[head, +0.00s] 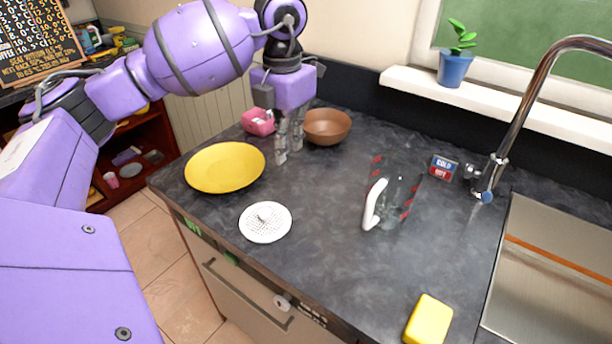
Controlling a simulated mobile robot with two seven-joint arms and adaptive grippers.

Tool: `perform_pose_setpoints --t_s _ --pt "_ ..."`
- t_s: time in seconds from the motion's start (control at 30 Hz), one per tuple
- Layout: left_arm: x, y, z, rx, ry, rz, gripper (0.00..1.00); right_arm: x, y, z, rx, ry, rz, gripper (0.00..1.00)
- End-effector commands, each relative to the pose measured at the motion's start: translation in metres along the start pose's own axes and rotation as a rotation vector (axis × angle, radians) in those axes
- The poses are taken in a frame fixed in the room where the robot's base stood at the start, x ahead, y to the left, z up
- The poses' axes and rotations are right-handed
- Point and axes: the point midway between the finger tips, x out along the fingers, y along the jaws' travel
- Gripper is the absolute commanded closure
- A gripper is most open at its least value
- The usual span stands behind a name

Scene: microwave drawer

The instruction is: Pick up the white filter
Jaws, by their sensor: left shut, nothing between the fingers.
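The white filter (265,222) is a round, perforated disc with a small knob in its middle. It lies flat on the dark countertop near the front edge, in front of the yellow plate. My left gripper (281,158) points down over the counter, behind the filter and apart from it. Its fingers are shut with nothing between them. My right gripper is not in view.
A yellow plate (224,168), a pink object (258,122) and a brown bowl (327,127) surround my left gripper. A glass pitcher (394,192) stands to the right. A yellow sponge (428,320) and sink (560,262) lie farther right. Counter right of the filter is clear.

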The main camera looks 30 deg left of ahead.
Motion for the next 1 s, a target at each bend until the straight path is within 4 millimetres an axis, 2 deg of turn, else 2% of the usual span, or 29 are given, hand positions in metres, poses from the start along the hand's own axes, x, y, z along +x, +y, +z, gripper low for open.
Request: perform_pose_setpoints --t_s 0.03,0.27,0.63,0.83,1.0 --pt "0.011 0.0 0.0 0.0 0.01 -0.001 1.0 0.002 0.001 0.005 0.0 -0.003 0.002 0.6" --pt "0.033 -0.001 -0.001 0.001 0.011 -0.003 1.0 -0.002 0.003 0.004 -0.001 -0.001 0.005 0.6" --pt "0.111 -0.001 -0.002 0.0 0.01 -0.004 1.0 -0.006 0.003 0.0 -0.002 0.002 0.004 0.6" --pt "0.104 0.0 -0.029 0.002 0.003 -0.001 1.0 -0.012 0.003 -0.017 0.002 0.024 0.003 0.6" --pt "0.107 -0.001 -0.039 0.002 0.005 -0.003 1.0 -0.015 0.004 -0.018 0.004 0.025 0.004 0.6"
